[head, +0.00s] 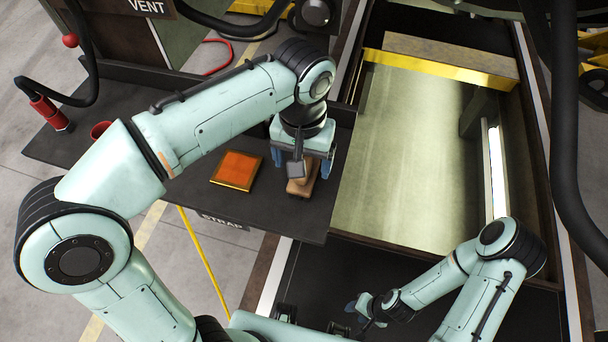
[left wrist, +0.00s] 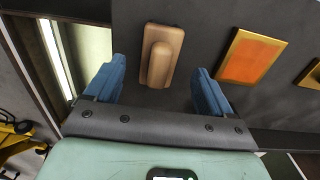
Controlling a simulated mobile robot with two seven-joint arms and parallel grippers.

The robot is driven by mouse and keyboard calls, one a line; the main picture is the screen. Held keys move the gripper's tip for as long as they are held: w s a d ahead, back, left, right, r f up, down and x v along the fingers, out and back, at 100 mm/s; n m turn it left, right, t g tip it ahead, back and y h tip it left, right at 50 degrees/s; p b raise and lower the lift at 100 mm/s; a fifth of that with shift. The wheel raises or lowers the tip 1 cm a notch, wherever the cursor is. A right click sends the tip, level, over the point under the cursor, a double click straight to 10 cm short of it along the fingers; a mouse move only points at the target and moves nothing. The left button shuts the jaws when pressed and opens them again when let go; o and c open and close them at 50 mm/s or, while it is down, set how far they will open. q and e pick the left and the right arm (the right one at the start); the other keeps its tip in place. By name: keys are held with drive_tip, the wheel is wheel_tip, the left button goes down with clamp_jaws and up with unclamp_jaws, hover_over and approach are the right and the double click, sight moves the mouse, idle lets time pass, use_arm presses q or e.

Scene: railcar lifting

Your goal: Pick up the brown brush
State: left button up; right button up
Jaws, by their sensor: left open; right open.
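The brown brush (head: 299,188) lies on the dark shelf (head: 300,222), partly hidden under my left gripper (head: 302,164) in the head view. In the left wrist view the brush (left wrist: 161,56) shows as a brown block with a raised rounded grip along its top. My left gripper (left wrist: 157,80) is open above it, with one blue finger to each side and clear gaps. The brush appears in line with the space between the fingers, a little ahead of them. My right gripper (head: 358,314) is open and empty, low at the bottom of the head view, well apart from the brush.
An orange pad with a yellow frame (head: 237,170) lies left of the brush. A red bottle (head: 50,114) and red cup (head: 101,130) stand further left. A deep bay with a pale panel (head: 405,150) and a yellow bar (head: 440,68) lies right of the shelf edge.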

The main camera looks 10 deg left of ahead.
sight(301, 187)
use_arm(q)
drive_tip(key=f, duration=0.5)
drive_tip(key=shift+w+f+b, duration=0.15)
drive_tip(key=shift+w+b, duration=0.15)
drive_tip(key=c, duration=1.2)
